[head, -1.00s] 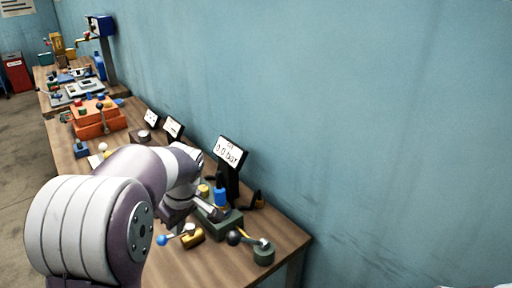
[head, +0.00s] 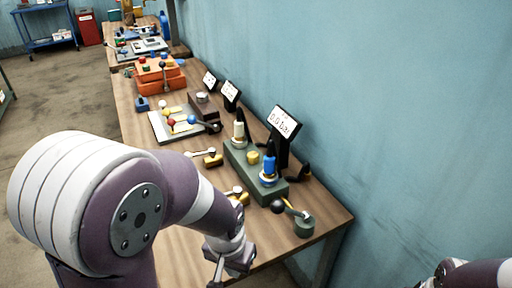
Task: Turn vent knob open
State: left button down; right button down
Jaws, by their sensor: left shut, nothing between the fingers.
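A green block (head: 240,168) on the bench carries a blue knob-like fitting (head: 268,172), a short yellow knob (head: 253,157) and a pale, dark-topped fitting (head: 239,134). No label shows which one is the vent knob. A display (head: 285,122) behind the block reads about 0.0 bar. My left gripper (head: 217,278) is low at the bottom edge, in front of the block and apart from it. It is shut and empty, partly cut off by the frame. My right wrist (head: 447,271) shows at the bottom right corner; its fingers are not clear.
A black-ball lever on a green base (head: 304,226) stands near the bench corner. Small brass valves with levers (head: 213,160) sit in front of the block. A tray with coloured balls (head: 165,127) and an orange box (head: 160,84) stand farther back. A blue wall (head: 400,110) bounds the bench behind.

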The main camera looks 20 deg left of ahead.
aim_at(253, 157)
jog(key=u, duration=0.7)
